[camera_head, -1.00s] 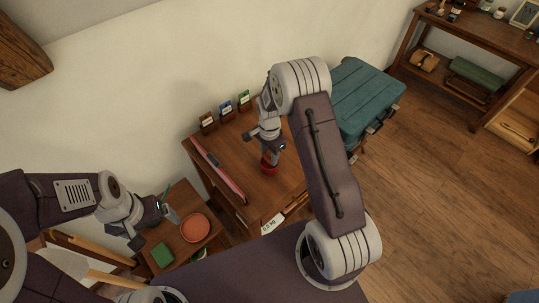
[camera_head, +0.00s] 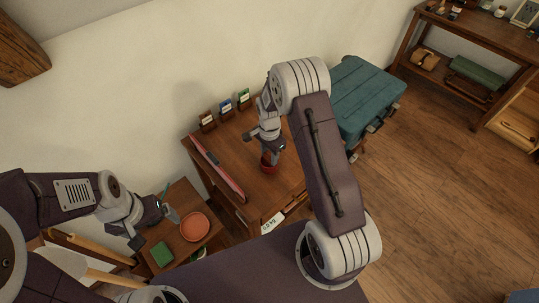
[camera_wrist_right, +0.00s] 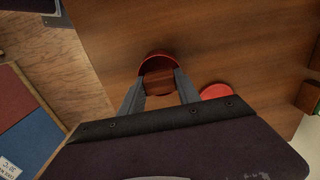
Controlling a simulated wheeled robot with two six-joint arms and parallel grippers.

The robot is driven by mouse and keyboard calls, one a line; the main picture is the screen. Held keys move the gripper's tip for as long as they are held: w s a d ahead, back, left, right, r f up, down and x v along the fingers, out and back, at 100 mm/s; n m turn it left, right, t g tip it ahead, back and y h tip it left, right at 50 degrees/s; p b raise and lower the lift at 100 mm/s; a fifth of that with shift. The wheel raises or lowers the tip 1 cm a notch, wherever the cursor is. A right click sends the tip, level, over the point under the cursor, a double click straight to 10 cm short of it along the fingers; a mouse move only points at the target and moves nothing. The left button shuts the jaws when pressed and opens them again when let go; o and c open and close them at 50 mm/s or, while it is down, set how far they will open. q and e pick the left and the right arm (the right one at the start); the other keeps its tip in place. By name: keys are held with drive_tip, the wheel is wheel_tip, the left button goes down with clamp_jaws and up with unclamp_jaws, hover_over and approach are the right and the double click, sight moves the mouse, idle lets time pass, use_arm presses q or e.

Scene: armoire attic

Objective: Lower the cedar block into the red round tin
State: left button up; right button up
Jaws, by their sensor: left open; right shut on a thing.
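The red round tin (camera_head: 270,169) stands on the wooden desk, and its rim (camera_wrist_right: 153,55) shows in the right wrist view. My right gripper (camera_head: 269,155) points down over the tin, shut on the brown cedar block (camera_wrist_right: 158,81). In the wrist view the block lies between the fingertips (camera_wrist_right: 159,84), within the outline of the tin's rim. The tin's floor and the block's underside are hidden, so I cannot tell whether they touch. My left gripper (camera_head: 160,223) is open over the small side table at the lower left, well away from the tin.
A flat red disc (camera_wrist_right: 215,91) lies beside the tin. A long red-and-grey strip (camera_head: 217,168) runs along the desk's left side. Several small card holders (camera_head: 226,109) line the back. A teal case (camera_head: 362,97) stands right. An orange dish (camera_head: 194,227) sits on the side table.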

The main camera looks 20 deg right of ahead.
sight(269, 155)
drive_tip(key=o, duration=1.4)
wheel_tip(269, 155, up, 9)
drive_tip(key=shift+r, duration=0.1)
